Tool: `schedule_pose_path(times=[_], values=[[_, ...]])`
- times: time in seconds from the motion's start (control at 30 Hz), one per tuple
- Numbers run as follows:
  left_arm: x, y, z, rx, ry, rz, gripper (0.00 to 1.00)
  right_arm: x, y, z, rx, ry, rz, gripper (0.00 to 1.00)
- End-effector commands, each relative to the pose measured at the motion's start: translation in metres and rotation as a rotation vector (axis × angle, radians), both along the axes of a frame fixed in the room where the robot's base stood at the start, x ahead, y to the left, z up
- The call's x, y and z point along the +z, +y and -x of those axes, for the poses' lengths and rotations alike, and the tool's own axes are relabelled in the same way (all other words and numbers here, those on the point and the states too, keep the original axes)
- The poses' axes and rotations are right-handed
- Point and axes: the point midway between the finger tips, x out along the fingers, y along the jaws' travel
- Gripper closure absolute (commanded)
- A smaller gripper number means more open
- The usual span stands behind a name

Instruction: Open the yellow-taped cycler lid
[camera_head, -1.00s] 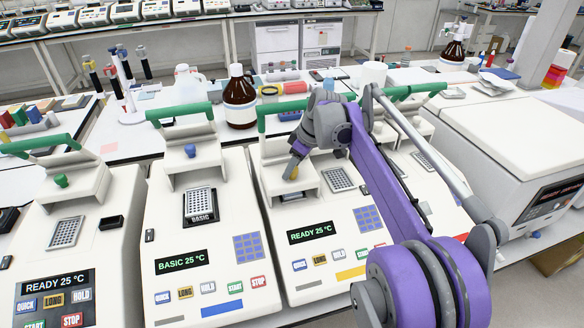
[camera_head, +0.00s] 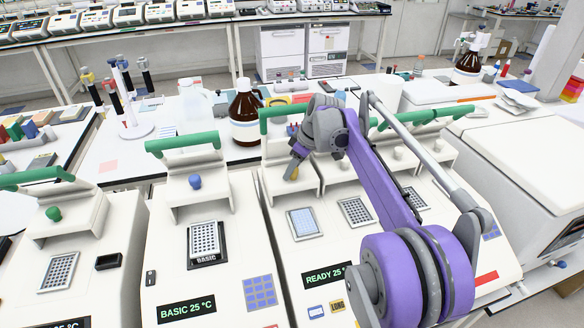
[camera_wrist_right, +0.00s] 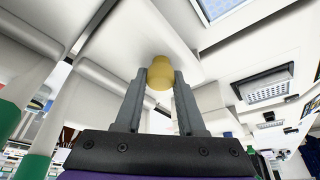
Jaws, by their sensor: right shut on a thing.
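The cycler (camera_head: 290,258) with the yellow knob is the middle one in the head view. Its lid (camera_head: 276,152) stands raised at the back under a green handle, and the sample block (camera_head: 303,223) in front is uncovered. My right gripper (camera_head: 292,172) is shut on the yellow knob on the lid's front. The wrist view shows the yellow knob (camera_wrist_right: 160,73) between the two fingers, against the white lid. The yellow tape is not visible now. My left gripper is not in view.
A cycler with a blue knob (camera_head: 195,181) stands left, and one with a green knob (camera_head: 53,214) farther left. More cycler blocks (camera_head: 357,212) lie right, partly behind my arm. A brown bottle (camera_head: 246,112) stands behind the lids. A large white machine (camera_head: 530,150) is at right.

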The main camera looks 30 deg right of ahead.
Motion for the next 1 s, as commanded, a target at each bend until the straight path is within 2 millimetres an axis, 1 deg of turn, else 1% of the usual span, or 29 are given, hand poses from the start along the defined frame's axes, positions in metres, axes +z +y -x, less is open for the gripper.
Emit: schedule_pose_path(times=[0.07, 0.1, 0.23, 0.27, 0.53, 0.63, 0.77, 1.0], values=[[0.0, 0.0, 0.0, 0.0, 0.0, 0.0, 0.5, 0.0, 0.0, 0.0, 0.0, 0.0, 0.0, 1.0], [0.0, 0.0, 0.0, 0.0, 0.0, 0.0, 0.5, 0.0, 0.0, 0.0, 0.0, 0.0, 0.0, 0.58], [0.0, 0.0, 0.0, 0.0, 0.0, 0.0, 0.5, 0.0, 0.0, 0.0, 0.001, 0.0, 0.0, 0.34], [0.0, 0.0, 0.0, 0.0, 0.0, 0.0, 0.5, 0.0, 0.0, 0.0, 0.001, 0.0, 0.0, 0.31], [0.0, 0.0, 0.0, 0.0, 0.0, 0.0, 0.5, 0.001, 0.0, 0.001, 0.001, 0.001, 0.0, 0.31], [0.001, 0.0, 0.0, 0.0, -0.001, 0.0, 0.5, 0.006, -0.001, 0.002, 0.001, 0.001, 0.0, 0.31], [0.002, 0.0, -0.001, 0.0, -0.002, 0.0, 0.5, 0.025, -0.005, 0.009, -0.001, 0.0, 0.0, 0.31], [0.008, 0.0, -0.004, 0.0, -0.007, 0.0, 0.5, 0.071, -0.015, 0.025, -0.001, 0.001, -0.001, 0.31]])
